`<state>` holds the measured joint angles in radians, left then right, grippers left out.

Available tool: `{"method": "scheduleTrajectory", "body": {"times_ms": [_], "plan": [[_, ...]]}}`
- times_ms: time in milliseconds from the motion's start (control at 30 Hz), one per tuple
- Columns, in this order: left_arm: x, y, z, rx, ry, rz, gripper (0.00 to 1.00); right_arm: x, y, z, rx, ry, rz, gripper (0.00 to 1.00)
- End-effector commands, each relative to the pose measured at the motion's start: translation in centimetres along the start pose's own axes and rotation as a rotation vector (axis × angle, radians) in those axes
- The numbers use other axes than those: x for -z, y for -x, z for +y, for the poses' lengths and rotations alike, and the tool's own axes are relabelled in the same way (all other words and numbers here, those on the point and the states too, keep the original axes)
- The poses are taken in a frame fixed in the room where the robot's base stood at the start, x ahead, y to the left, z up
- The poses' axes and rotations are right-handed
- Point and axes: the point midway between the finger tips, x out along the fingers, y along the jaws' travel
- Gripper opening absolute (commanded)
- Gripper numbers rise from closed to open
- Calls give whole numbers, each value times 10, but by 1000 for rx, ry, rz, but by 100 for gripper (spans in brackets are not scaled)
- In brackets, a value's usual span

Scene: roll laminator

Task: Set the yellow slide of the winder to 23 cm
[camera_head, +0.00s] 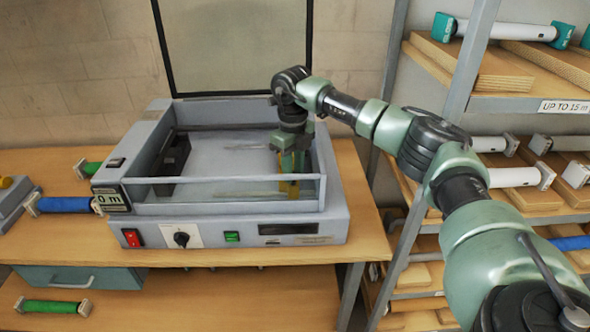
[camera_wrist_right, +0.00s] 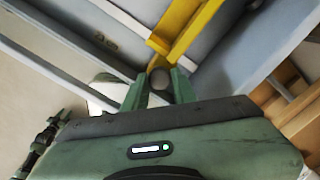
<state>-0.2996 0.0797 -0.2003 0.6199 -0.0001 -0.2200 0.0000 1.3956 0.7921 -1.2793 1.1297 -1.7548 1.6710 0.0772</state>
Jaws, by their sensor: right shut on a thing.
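The winder (camera_head: 240,207) is a grey box with a clear front panel on the wooden table. My right gripper (camera_head: 291,170) reaches down inside it, at the right end. The yellow slide (camera_head: 289,188) shows just below the fingers. In the right wrist view, the yellow slide (camera_wrist_right: 190,38) runs up and right from between the fingertips. There my right gripper (camera_wrist_right: 158,82) is shut, with a round grey end between its fingers at the yellow slide's lower end.
The front of the winder has a red switch (camera_head: 132,238), a black knob (camera_head: 181,239) and a "0 m" display (camera_head: 112,198). A blue roll (camera_head: 64,205) lies to the left. A shelf (camera_head: 520,103) with rolls and boards stands close on the right.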

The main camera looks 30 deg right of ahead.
Motion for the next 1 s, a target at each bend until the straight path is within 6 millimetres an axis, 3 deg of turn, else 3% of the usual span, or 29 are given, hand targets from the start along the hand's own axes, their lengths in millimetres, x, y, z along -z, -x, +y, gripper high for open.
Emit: {"method": "scheduleTrajectory", "body": {"times_ms": [333, 500, 767, 800, 867, 1000], "plan": [[0, -8, 2, -2, 1, 1, 36, -61, 2, 61, -4, 5, -11, 0], [1, -9, -1, 2, 0, 2, 36, -72, 2, 72, -2, 3, -11, 0], [0, -9, 0, 0, 1, 2, 36, -73, 3, 72, -4, 5, -13, 0], [0, -8, 0, 0, 1, 2, 36, -73, 3, 72, -4, 5, -13, 30], [0, -8, 0, 0, 1, 2, 36, -72, 3, 72, -4, 5, -12, 46], [0, -8, 0, 0, 1, 1, 36, -73, 3, 71, -1, 3, -14, 48]]}}
